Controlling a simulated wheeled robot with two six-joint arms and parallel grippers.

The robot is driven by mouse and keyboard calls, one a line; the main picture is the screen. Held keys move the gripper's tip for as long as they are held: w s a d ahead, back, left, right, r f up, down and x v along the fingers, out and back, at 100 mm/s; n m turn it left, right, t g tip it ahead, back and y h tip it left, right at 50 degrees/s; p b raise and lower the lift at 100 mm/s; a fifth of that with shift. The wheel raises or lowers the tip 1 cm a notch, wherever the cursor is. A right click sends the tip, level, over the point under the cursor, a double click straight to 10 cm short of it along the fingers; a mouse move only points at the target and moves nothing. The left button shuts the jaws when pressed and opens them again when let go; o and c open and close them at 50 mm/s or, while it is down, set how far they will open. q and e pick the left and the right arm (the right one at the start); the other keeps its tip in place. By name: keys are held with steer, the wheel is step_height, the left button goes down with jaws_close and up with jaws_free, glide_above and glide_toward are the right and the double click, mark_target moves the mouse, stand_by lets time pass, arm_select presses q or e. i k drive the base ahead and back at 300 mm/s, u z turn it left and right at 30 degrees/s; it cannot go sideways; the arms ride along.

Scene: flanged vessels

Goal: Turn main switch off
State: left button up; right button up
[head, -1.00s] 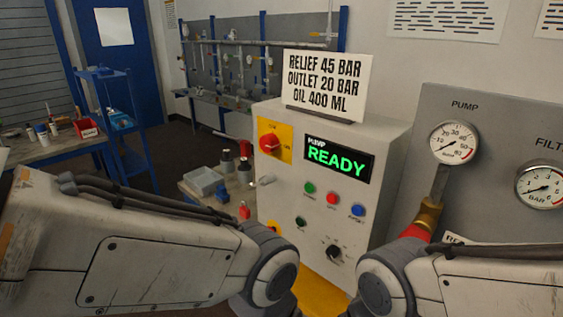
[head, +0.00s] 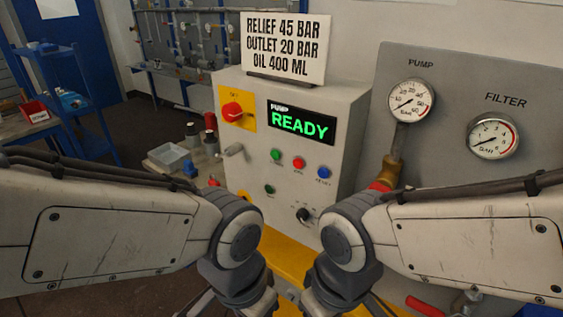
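The main switch (head: 233,112) is a red rotary knob on a yellow plate at the upper left of the grey pump control box (head: 342,150). A small label shows above the knob, but its text is too small to read. My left arm comes in from the left and my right arm from the right, both below the control panel. Neither arm touches the switch.
Green, red and blue buttons (head: 298,163) and a black selector knob (head: 304,214) sit below the display. A panel with pump (head: 409,100) and filter gauges (head: 493,138) stands right. A side table holds a grey tray (head: 168,156).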

mark_target(231, 111)
steer(key=u, duration=0.65)
steer(key=k, duration=0.8)
steer(key=u, duration=0.65)
steer(key=k, duration=0.35)
steer(key=u, duration=0.35)
steer(key=i, duration=1)
steer(key=z, duration=1.15)
steer(key=i, duration=0.55)
steer(key=z, duration=0.4)
